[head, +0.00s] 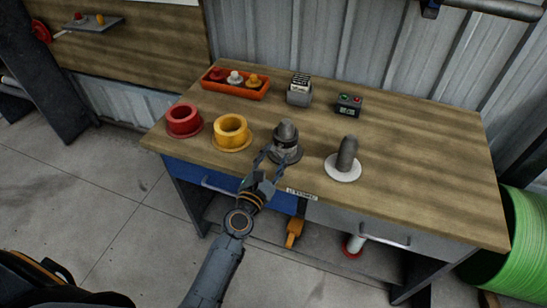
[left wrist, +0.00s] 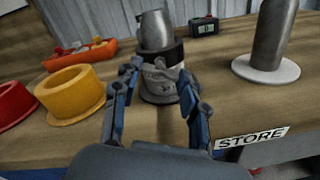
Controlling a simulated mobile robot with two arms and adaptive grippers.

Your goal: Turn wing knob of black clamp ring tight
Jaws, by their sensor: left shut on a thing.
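The black clamp ring (head: 285,144) sits around a grey post (head: 286,130) on the workbench; its dark band (left wrist: 176,50) also shows in the left wrist view. A grey wing knob (left wrist: 158,72) faces me at the front of the ring. The exact finger contact is too small to make out. My right gripper is not in view.
A red collar (head: 184,121) and a yellow collar (head: 231,132) stand to the left. A second grey post on a white disc (head: 343,174) stands to the right. An orange tray (head: 236,92), a grey device (head: 299,90) and a button box (head: 348,105) stand behind. The bench's right side is clear.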

